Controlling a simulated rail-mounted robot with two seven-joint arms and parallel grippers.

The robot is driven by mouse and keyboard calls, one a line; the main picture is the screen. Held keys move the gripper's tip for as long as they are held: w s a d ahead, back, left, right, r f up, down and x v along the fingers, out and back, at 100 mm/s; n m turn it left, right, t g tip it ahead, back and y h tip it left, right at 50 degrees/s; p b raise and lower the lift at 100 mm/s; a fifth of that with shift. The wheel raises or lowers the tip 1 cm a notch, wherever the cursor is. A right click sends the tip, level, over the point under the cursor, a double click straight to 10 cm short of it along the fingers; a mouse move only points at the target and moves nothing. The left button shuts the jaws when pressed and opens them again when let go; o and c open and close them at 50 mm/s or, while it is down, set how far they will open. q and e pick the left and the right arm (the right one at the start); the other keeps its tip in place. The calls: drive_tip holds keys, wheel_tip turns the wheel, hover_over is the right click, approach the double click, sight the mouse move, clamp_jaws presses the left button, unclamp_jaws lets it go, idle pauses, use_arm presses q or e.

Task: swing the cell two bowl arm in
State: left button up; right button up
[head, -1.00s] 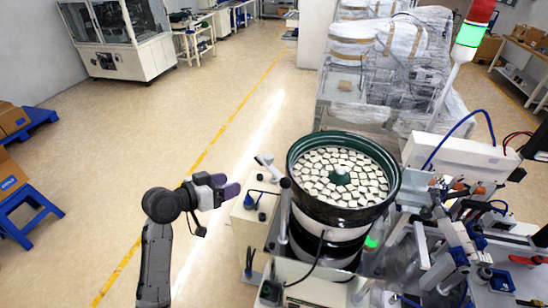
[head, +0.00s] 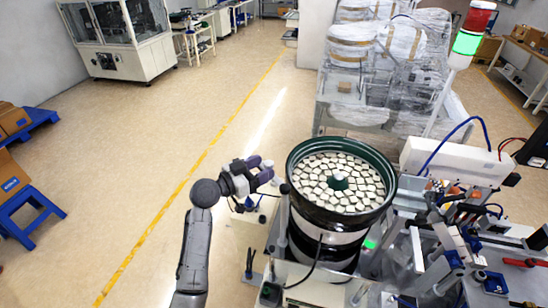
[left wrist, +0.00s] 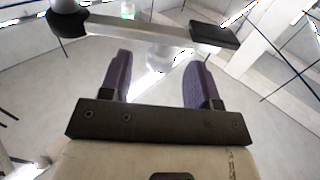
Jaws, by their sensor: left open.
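The bowl feeder (head: 325,232) is a dark green and black drum with a pale band, filled with small pale blocks. My left gripper (head: 268,170) is at the left side of its rim, with its purple fingers pointing right. In the left wrist view the fingers (left wrist: 158,82) are spread with nothing between them. A grey bar (left wrist: 140,30), with a black knob at its left end and a dark flat piece at its right, crosses beyond the fingertips. It looks like the bowl arm, but I cannot be sure. In the head view my gripper hides that spot. My right gripper is not in view.
A post with a dark knob (head: 284,188) stands close to the gripper, at the bowl's left. Fixtures and a white box (head: 450,160) crowd the bowl's right. A signal tower (head: 467,43) shows green. Open floor (head: 130,150) lies to the left.

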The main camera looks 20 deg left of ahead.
use_arm(q)
drive_tip(key=shift+p+x, duration=0.5)
drive_tip(key=shift+x, duration=1.8)
drive_tip(key=shift+c, duration=0.4)
clamp_jaws()
